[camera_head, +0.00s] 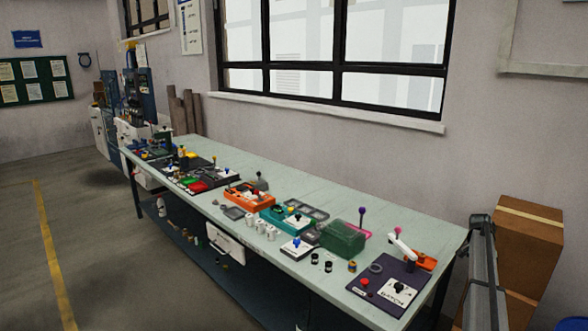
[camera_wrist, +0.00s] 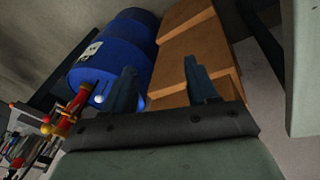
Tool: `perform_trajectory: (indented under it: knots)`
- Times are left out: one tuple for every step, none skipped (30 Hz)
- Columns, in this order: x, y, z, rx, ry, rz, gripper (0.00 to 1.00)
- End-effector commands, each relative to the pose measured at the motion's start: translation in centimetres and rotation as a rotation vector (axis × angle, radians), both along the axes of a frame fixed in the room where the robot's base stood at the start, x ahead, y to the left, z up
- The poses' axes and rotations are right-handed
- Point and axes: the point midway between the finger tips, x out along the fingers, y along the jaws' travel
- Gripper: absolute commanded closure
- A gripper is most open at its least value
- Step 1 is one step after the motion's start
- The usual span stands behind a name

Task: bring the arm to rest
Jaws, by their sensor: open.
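My gripper (camera_wrist: 160,66) shows in the wrist view with its two dark fingers spread apart and nothing between them. It is open and empty. Beyond the fingers are a blue barrel (camera_wrist: 112,48) and brown cardboard boxes (camera_wrist: 190,45); the fingers overlap both in the picture, and I cannot tell how far off they are. In the head view I cannot make out my gripper. The long pale workbench (camera_head: 330,215) there carries small devices, with a dark board (camera_head: 405,273) at its near right end.
On the bench stand a green box (camera_head: 342,238), white cups (camera_head: 260,226) and an orange tray (camera_head: 249,196). Stacked cardboard boxes (camera_head: 528,240) stand right of the bench. Red and yellow parts (camera_wrist: 72,108) show at left in the wrist view. The floor (camera_head: 115,255) left of the bench is clear.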

Motion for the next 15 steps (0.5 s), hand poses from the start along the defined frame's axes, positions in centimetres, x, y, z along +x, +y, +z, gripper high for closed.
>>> perform_trajectory:
  knots:
    - [-2.3,-0.2,-2.2,-0.012,0.019,-0.001,0.42]
    - [-3.0,0.0,-3.3,-0.013,0.029,0.005,0.42]
    - [-3.8,0.5,-4.7,-0.014,0.041,0.017,0.42]
    - [-4.3,1.0,-5.8,-0.012,0.049,0.028,0.42]
    - [-4.9,1.6,-6.9,-0.010,0.058,0.041,0.42]
    - [-5.5,2.6,-8.3,-0.003,0.069,0.060,0.42]
    - [-6.0,3.5,-9.5,0.004,0.078,0.076,0.42]
    - [-6.5,4.5,-10.6,0.011,0.087,0.094,0.42]
    - [-7.2,5.7,-12.1,0.020,0.098,0.116,0.42]
    - [-7.8,6.7,-13.3,0.028,0.106,0.133,0.42]
    - [-8.5,7.7,-14.5,0.037,0.116,0.153,0.42]
    - [-9.3,9.1,-16.0,0.047,0.129,0.176,0.42]
    - [-10.0,10.1,-17.1,0.056,0.137,0.195,0.42]
    - [-10.7,11.1,-18.1,0.064,0.147,0.214,0.42]
    - [-11.7,12.4,-19.5,0.074,0.159,0.238,0.42]
